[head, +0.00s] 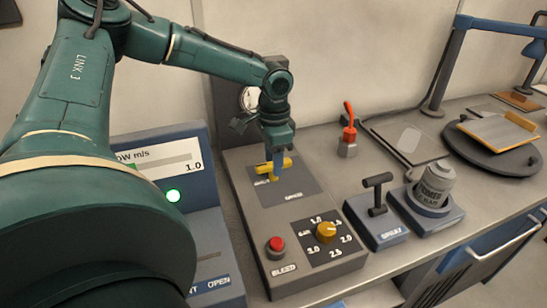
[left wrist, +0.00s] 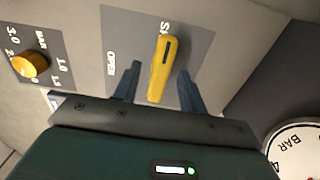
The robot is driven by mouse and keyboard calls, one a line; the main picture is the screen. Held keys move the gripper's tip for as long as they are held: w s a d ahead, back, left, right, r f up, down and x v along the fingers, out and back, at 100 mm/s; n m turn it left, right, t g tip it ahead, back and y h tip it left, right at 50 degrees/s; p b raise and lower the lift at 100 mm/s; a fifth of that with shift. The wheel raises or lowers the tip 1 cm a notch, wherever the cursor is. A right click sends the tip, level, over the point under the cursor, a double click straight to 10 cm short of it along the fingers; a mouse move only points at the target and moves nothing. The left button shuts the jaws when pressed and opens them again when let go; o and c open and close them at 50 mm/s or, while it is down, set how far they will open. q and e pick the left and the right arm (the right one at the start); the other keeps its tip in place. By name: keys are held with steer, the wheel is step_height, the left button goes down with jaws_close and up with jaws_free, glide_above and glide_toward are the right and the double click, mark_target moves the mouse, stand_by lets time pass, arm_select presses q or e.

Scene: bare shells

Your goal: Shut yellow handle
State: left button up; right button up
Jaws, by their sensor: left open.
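The yellow handle (head: 288,163) is on the dark plate near the back of a grey control box (head: 240,188). It also shows in the left wrist view (left wrist: 162,68), running up and down the picture between the fingers. My left gripper (head: 275,167) is above the handle, pointing down. In the left wrist view its two fingers (left wrist: 158,85) are open, one on each side of the handle, with a gap visible on both sides. The word OPEN is printed on the plate beside the handle. The right gripper is not in view.
The box also carries a yellow knob (head: 325,232) and a red button (head: 276,247). A gauge (head: 250,99) stands behind. To the right are a black T-handle (head: 377,192), a grey can (head: 435,184) and a red-handled valve (head: 348,130). A blue panel (head: 185,165) with a green light is left.

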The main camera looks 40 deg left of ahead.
arm_select(q)
steer(key=shift+r, duration=0.15)
step_height(320, 180, up, 13)
stand_by(0.4)
stand_by(0.5)
